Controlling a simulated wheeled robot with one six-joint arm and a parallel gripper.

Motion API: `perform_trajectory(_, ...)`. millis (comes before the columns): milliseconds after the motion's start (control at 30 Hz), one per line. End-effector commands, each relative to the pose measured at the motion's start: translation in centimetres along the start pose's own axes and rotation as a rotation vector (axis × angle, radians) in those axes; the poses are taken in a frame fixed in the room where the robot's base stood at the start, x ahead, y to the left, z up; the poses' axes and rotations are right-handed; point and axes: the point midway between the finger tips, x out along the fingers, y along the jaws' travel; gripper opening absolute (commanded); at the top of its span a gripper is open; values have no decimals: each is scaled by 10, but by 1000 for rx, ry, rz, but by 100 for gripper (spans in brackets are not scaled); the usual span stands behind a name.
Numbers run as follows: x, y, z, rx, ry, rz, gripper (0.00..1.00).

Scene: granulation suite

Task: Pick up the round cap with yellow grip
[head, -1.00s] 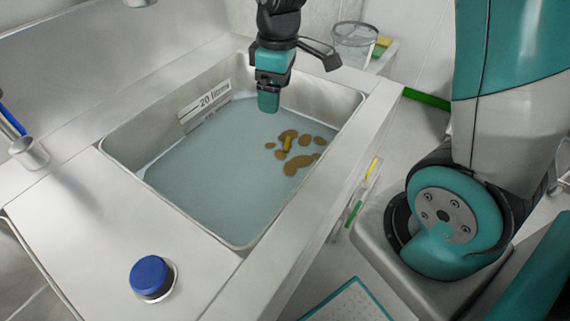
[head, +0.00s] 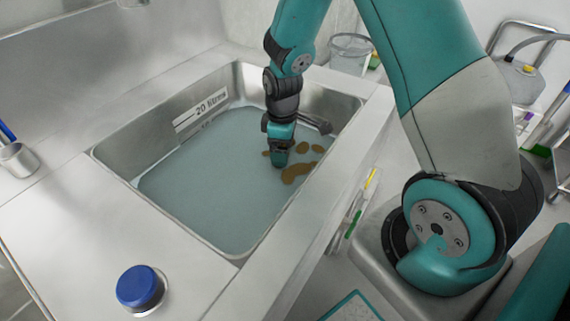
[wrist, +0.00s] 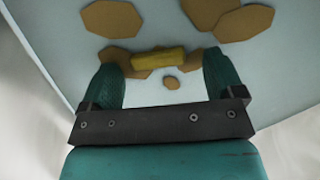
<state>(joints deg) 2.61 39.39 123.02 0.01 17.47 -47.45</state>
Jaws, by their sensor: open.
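The yellow grip (wrist: 158,59) shows in the wrist view as a short bar lying crosswise between my finger ends. The round cap under it cannot be made out clearly; brown patches (wrist: 112,18) lie around it. My gripper (wrist: 162,68) is open, with one finger to each side of the yellow grip and a gap at both ends. In the head view my gripper (head: 280,163) reaches down into the sink (head: 125,185), beside the brown patches (head: 297,173). There it hides the yellow grip. How deep the fingertips are cannot be told.
The sink holds pale bluish water (head: 205,185), with steel walls around it. A blue-topped knob (head: 140,287) stands on the front counter. A clear bucket (head: 350,54) is behind the sink.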

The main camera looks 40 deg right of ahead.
Motion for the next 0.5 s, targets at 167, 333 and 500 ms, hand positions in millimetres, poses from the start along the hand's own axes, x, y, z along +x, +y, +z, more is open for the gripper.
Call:
perform_trajectory(167, 30, 1, 5, 1, -3, -4, 87)
perform_trajectory(333, 44, 1, 4, 1, -2, -2, 87)
perform_trajectory(500, 45, 2, 4, 1, -1, -1, 87)
